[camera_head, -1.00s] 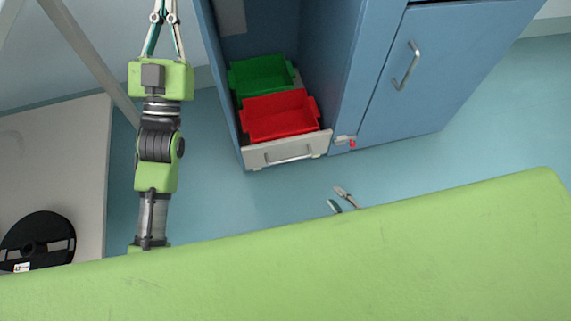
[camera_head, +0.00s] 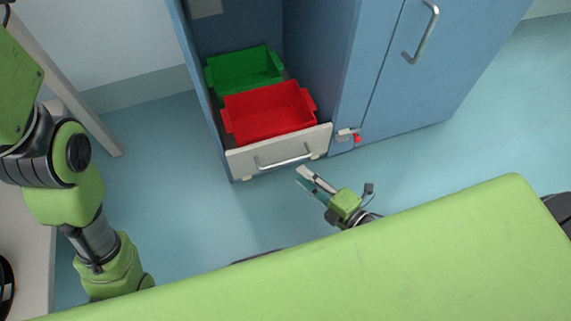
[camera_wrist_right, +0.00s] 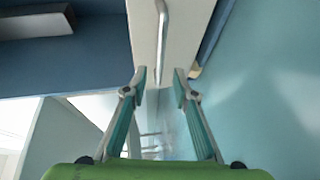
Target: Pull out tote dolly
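The tote dolly (camera_head: 240,160) stands in the open bay of the blue cabinet, its pale front panel facing me with a metal bar handle (camera_head: 284,162). It carries a red tote (camera_head: 268,113) in front and a green tote (camera_head: 243,70) behind. My right gripper (camera_head: 304,177) is open and empty, just in front of and below the handle. In the right wrist view, the handle (camera_wrist_right: 161,40) lies ahead between the line of the parted fingertips (camera_wrist_right: 160,75), apart from them. My left arm shows at the left edge, but its fingers are out of view or cut off.
The blue cabinet (camera_head: 345,75) walls flank the dolly closely. A small latch with a red tip (camera_head: 356,138) sits at the bay's right lower edge. A closed door with a handle (camera_head: 427,30) is at right. The floor (camera_head: 180,190) before the dolly is clear.

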